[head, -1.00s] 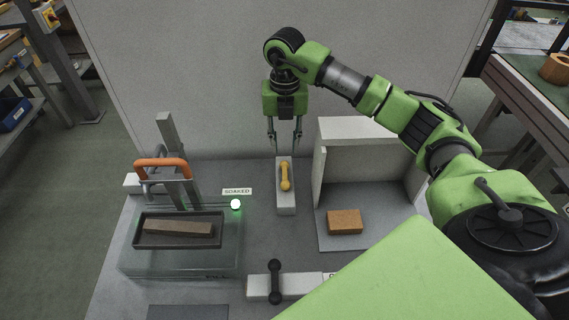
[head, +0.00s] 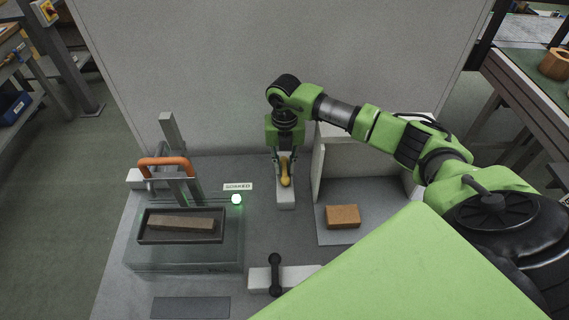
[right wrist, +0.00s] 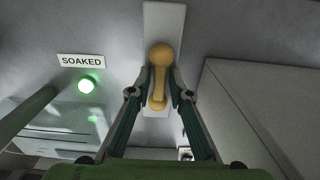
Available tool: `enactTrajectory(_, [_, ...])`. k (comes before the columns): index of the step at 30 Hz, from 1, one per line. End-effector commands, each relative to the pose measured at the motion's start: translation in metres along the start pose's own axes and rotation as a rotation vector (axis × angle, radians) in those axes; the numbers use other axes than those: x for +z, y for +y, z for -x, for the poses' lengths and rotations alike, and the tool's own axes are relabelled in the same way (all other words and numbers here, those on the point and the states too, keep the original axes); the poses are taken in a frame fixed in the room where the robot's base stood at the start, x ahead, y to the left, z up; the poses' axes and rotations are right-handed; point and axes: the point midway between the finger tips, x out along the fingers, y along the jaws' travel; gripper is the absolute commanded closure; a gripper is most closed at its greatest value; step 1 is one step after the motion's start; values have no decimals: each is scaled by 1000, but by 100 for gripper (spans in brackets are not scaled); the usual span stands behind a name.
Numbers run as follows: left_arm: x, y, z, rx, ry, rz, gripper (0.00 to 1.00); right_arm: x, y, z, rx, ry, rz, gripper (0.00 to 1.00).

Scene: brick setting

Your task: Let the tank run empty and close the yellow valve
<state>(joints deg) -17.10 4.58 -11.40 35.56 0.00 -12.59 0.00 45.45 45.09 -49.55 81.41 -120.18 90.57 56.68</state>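The yellow valve (head: 286,172) is a knobbed handle on a pale block behind the middle of the bench; its handle points toward me. In the right wrist view the yellow handle (right wrist: 160,78) lies between both fingertips. My right gripper (head: 285,170) is lowered onto it and looks shut on it, with the fingers close against its sides. The clear tank (head: 185,262) stands at the left; I cannot read its water level. A dark tray (head: 145,232) with a brown brick (head: 180,223) sits at its top. My left gripper is not in view.
A green lamp (head: 236,199) glows beside the SOAKED label (head: 238,187). A black valve (head: 275,275) on a pale block is at the front. An orange-handled frame (head: 165,162) stands behind the tank. An orange brick (head: 343,216) lies in the open grey booth at right.

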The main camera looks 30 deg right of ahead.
Motion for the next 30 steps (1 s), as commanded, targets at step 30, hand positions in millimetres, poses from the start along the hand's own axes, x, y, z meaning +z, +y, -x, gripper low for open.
enactTrajectory(30, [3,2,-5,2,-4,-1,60,0,0,1,1,0,-157,72])
